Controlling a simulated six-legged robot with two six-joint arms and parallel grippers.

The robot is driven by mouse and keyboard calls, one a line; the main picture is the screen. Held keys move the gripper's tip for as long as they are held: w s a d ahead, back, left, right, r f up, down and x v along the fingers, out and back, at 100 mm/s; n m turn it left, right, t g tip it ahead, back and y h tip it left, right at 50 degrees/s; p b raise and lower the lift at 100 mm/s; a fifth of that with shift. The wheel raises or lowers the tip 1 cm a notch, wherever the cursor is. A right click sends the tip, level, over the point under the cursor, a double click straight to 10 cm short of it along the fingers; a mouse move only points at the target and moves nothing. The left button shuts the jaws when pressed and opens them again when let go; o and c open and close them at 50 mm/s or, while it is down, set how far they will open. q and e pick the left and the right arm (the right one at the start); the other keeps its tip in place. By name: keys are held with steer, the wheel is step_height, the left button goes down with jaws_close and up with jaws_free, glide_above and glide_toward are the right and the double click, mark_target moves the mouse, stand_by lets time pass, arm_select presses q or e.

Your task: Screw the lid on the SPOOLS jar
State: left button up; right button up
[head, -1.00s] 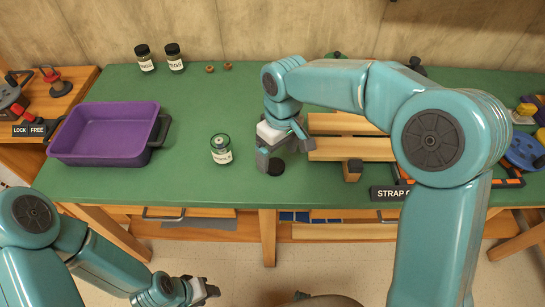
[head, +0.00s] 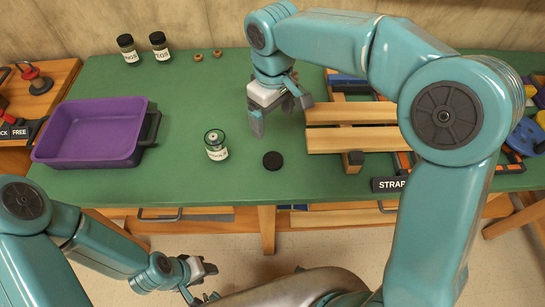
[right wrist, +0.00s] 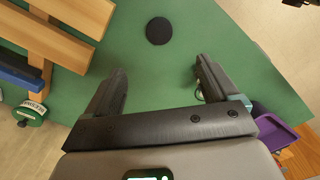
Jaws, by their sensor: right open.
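The jar (head: 216,146) stands upright and uncovered on the green bench, a white label on its front; its lettering is too small to read. A round black lid (head: 272,160) lies flat on the bench to its right, and also shows in the right wrist view (right wrist: 159,31). My right gripper (head: 281,113) is open and empty, above the bench behind the lid and apart from it. In the right wrist view, the lid lies beyond the spread fingers (right wrist: 160,85). My left gripper (head: 200,282) looks open and empty, low in front of the bench.
A purple tray (head: 146,142) sits left of the jar. Two dark-lidded jars (head: 128,49) and two small brown rings (head: 198,57) stand at the back. A slatted wooden rack (head: 345,140) lies right of the lid. The bench around jar and lid is clear.

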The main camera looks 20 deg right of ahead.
glide_above(273, 159)
step_height(273, 159, down, 10)
steer(key=shift+s+a+r, duration=0.1)
steer(key=shift+s+r, duration=0.05)
steer(key=shift+r, duration=0.05)
steer(key=shift+f+b, duration=0.3)
steer(key=shift+f, duration=0.45)
steer(key=shift+r, duration=0.1)
step_height(273, 159, down, 5)
steer(key=shift+f, duration=0.15)
steer(key=c, duration=1.1)
